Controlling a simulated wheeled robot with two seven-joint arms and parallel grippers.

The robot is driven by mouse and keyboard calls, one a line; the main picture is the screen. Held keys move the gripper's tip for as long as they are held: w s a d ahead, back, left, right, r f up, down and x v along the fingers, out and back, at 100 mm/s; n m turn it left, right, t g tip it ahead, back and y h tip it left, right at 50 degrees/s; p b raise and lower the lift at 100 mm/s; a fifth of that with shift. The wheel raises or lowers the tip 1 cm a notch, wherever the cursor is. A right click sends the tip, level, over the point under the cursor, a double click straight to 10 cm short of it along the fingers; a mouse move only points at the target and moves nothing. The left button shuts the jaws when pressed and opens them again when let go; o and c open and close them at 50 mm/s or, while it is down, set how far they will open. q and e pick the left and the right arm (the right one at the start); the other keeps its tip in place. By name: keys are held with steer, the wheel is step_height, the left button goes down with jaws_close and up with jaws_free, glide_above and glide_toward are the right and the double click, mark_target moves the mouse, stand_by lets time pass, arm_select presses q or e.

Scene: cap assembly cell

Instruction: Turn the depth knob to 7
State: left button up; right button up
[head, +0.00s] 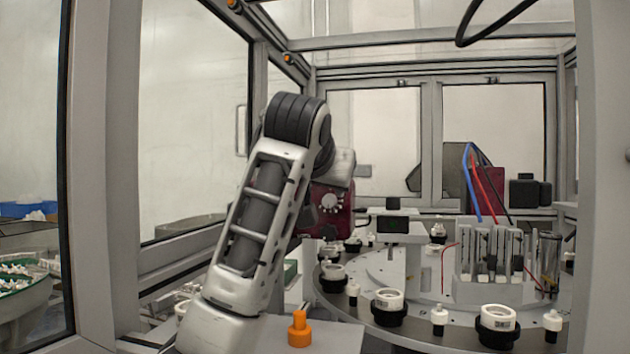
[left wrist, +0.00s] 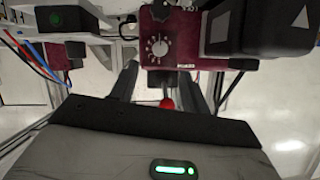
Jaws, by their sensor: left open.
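The depth knob (head: 329,202) is a small white dial on the front of a dark red box (head: 345,219), right of my left arm in the head view. In the left wrist view the knob (left wrist: 158,46) shows face-on with marks around it. The number it points to is too small to read. My left gripper (left wrist: 159,80) is open and empty, its two dark fingers apart below the knob in that picture, not gripping it. In the head view my left arm hides its fingers. My right gripper is not in view.
A red ball-shaped part (left wrist: 167,103) shows between the fingers in the left wrist view. A round table (head: 425,290) with black holders and white caps stands at the right. An orange knob-like piece (head: 299,329) stands at the front. Grey frame posts enclose the cell.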

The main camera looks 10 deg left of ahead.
arm_select(q)
steer(key=b+v, duration=0.1)
steer(key=v, duration=0.6)
steer(key=shift+s, duration=0.15)
steer(key=shift+r, duration=0.1)
